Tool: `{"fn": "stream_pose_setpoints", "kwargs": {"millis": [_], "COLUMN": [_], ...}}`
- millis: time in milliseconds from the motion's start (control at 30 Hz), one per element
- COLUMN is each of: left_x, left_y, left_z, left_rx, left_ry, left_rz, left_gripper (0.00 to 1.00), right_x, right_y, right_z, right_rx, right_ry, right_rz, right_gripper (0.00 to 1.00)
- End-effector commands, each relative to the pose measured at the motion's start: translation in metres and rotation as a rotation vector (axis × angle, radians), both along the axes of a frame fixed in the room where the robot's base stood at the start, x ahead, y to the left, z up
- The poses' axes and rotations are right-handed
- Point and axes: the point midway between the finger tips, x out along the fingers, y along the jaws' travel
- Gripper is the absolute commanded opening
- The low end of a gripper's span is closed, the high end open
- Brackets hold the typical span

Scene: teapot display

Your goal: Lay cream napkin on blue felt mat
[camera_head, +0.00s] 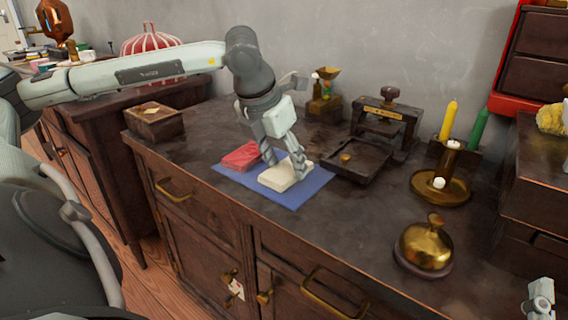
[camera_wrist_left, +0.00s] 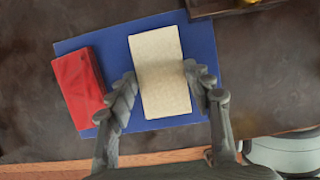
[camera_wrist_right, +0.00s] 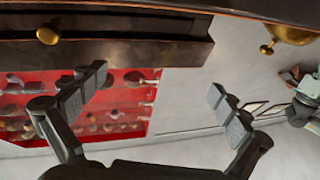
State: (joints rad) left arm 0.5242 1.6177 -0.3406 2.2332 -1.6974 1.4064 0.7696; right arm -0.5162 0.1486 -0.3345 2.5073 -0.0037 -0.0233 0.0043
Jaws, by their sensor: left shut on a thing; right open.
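The cream napkin (camera_head: 286,176) is a folded pale block over the blue felt mat (camera_head: 312,192). My left gripper (camera_head: 284,168) is shut on it, pointing down, one finger on each side. In the left wrist view the cream napkin (camera_wrist_left: 160,95) lies within the outline of the blue mat (camera_wrist_left: 204,42), right of a red folded cloth (camera_wrist_left: 78,88). Whether the napkin touches the mat or hangs just above it, I cannot tell. My right gripper (camera_wrist_right: 158,84) is open and empty, away from the mat; part of it shows at the head view's lower right corner.
The red cloth (camera_head: 241,157) lies on the mat's left part. A dark tray (camera_head: 356,163) stands close right of the mat. A brass bell (camera_head: 425,245) and a candle holder (camera_head: 440,188) stand further right. A wooden box (camera_head: 154,121) is at the left.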

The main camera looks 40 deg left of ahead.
Motion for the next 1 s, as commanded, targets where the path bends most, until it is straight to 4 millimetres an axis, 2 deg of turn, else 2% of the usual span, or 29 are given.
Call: {"fn": "stream_pose_setpoints", "kwargs": {"millis": [400, 433, 567, 600, 933, 1000], "left_x": [0.0001, 0.0, 0.0, 0.0, -0.0001, -0.0006], "left_y": [-0.0001, -0.0001, -0.0001, -0.0001, 0.0, 0.0001], "left_z": [-0.0025, -0.0018, -0.0016, -0.0016, 0.0007, 0.005], "left_rx": [0.0, 0.0, 0.0, 0.0, 0.0, 0.001], "left_ry": [-0.001, 0.0, 0.0, 0.0, 0.0, -0.001], "left_rz": [0.0, 0.0, 0.0, 0.0, 0.0, 0.0], "left_gripper": [0.23, 0.53, 0.69, 0.72, 0.72, 0.72], "right_x": [-0.0014, -0.0015, -0.0014, -0.0014, -0.0008, 0.0007], "right_y": [-0.0019, -0.0021, -0.0019, -0.0019, -0.0016, -0.0002], "right_z": [0.0058, 0.0075, 0.0074, 0.0074, 0.0085, -0.0001], "right_rx": [0.014, 0.016, 0.015, 0.015, 0.012, -0.004], "right_ry": [-0.042, -0.045, -0.043, -0.043, -0.037, 0.011], "right_rz": [-0.003, -0.004, -0.004, -0.004, -0.003, 0.0], "right_gripper": [1.0, 1.0, 1.0, 1.0, 1.0, 1.0]}}
